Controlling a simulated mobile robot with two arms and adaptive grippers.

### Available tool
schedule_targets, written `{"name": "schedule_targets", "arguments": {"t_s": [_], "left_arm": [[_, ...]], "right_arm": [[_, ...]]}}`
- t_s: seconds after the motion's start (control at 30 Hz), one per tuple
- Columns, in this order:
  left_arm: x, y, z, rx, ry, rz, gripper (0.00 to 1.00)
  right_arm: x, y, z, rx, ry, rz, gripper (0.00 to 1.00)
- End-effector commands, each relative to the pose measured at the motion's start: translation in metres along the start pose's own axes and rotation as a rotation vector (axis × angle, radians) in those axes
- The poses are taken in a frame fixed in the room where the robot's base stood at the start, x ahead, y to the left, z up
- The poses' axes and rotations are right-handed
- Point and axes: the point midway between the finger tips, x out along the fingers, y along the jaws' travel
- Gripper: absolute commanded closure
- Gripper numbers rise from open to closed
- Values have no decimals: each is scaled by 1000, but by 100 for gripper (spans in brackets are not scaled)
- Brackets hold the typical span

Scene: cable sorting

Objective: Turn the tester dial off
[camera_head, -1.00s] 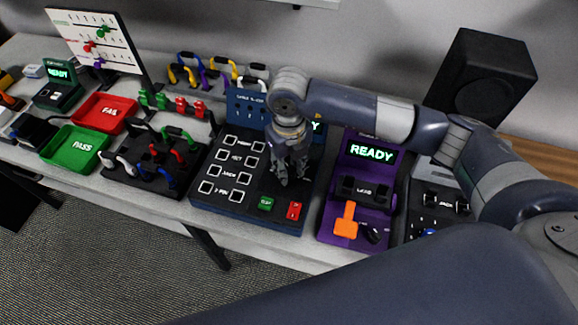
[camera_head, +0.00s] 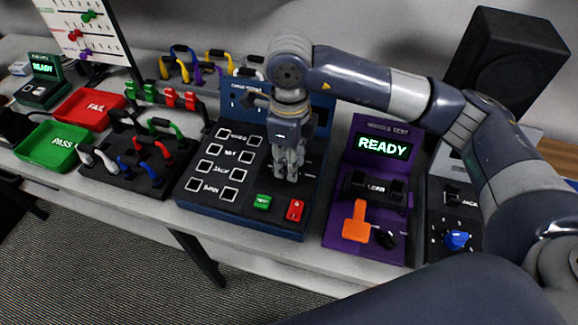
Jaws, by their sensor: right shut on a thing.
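The cable tester (camera_head: 205,206) is a dark blue box with a black sloped panel, several white-framed squares on its left, and a green button (camera_head: 262,201) and a red switch (camera_head: 295,210) at the lower right. My right gripper (camera_head: 285,178) points down at the panel's right half, its fingers close together and shut on the tester dial. The dial is hidden by the fingers, so its setting cannot be read. The tester's upright back panel is partly covered by my right wrist. My left gripper is not in view.
A purple tester (camera_head: 338,235) with a READY screen (camera_head: 384,147) and orange lever (camera_head: 357,222) stands close to the right. A unit with a blue knob (camera_head: 456,239) is beyond it. A cable rack (camera_head: 118,178), green PASS tray (camera_head: 50,160) and red FAIL tray (camera_head: 88,122) are left.

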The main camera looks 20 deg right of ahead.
Motion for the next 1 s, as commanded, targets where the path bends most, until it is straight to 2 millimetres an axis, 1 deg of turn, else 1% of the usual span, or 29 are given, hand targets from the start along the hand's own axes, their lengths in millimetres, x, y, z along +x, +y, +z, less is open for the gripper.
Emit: {"name": "schedule_targets", "arguments": {"t_s": [0.03, 0.2, 0.67, 0.7, 0.77, 1.0], "left_arm": [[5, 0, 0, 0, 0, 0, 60], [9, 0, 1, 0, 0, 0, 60], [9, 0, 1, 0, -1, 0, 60], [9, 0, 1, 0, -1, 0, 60], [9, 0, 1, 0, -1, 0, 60], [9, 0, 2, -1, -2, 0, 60]], "right_arm": [[1, -1, 0, -15, -2, -3, 96], [0, -1, 0, -51, -1, -2, 96], [-1, -1, 0, -62, -1, -2, 96], [-1, -1, 0, -62, -1, -2, 63], [-1, -1, 0, -61, -1, -2, 51], [-1, 0, 0, -61, 0, -1, 51]]}}
